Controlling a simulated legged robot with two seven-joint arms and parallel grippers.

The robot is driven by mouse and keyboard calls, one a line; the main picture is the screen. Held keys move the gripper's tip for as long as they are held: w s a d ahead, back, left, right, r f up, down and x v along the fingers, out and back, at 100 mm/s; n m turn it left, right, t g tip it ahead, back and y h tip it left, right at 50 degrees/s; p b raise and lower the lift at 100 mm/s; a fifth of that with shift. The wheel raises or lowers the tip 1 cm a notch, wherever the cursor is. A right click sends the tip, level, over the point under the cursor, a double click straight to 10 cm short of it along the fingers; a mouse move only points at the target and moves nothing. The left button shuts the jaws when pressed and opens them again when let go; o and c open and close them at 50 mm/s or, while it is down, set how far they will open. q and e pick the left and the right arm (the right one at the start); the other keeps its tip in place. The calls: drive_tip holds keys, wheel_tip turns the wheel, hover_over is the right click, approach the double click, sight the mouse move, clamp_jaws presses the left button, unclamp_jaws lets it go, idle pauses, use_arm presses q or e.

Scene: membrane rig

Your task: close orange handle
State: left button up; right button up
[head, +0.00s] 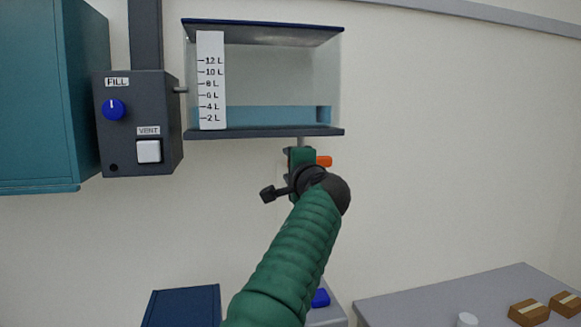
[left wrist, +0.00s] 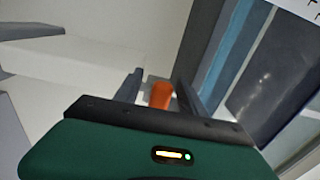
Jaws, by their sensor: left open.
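The orange handle (head: 325,160) shows below the clear tank, just right of my left gripper (head: 302,157) in the head view. The gripper and wrist hide part of it and most of the pipe. In the left wrist view the orange handle (left wrist: 160,95) appears between the two dark fingers of my left gripper (left wrist: 159,84). The fingers are apart, with a gap visible on the left side of the handle. I cannot tell whether either finger touches it. My right gripper is in neither view.
The clear tank (head: 265,85) holds shallow blue water above the gripper. A dark control box (head: 128,122) with a blue FILL knob (head: 113,109) and white VENT switch (head: 149,151) is at its left. A grey table (head: 430,307) with small brown boxes is lower right.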

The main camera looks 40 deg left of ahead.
use_arm(q)
drive_tip(key=shift+d, duration=0.1)
drive_tip(key=b+v, duration=0.7)
drive_tip(key=v, duration=0.9)
drive_tip(key=shift+s+d, duration=0.25)
drive_tip(key=shift+a, duration=0.1)
drive_tip(key=shift+f, duration=0.15)
